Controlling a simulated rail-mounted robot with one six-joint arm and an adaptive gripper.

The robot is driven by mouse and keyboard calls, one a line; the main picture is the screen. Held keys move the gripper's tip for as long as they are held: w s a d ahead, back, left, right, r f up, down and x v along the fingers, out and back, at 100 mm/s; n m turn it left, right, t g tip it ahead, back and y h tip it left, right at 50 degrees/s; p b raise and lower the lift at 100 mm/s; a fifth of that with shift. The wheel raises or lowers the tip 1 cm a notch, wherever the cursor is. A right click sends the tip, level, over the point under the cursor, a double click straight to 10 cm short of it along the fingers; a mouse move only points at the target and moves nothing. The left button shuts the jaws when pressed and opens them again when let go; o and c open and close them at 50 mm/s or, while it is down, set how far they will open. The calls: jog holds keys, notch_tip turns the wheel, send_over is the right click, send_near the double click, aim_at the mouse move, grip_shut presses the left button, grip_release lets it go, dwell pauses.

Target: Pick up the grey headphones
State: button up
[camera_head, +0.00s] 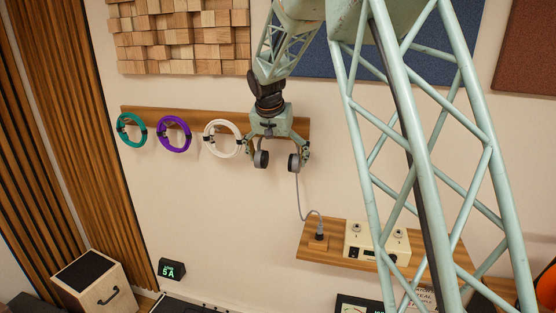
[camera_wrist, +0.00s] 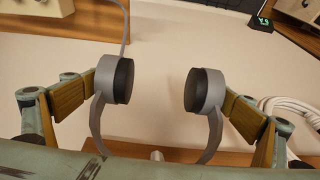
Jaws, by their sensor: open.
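The grey headphones (camera_head: 294,162) hang on the wooden wall rail (camera_head: 130,109), rightmost in the row. In the wrist view their two ear cups (camera_wrist: 107,80) have dark pads facing each other, and the grey headband runs down behind my gripper's body. My gripper (camera_head: 277,150) is open in front of them and hides the headband's top. In the wrist view my gripper (camera_wrist: 158,104) has one finger outside each ear cup. The fingers look close to the cups; I cannot tell whether they touch.
A grey cable (camera_head: 301,202) runs from the grey headphones to a plug on a small wooden shelf (camera_head: 318,254). A cream device (camera_head: 377,241) stands there.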

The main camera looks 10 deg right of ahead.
jog(key=shift+c, duration=0.9)
jog(key=c, duration=0.6)
jog(key=shift+o, duration=0.2)
jog(key=shift+r, duration=0.15)
jog(key=shift+r, duration=4.9)
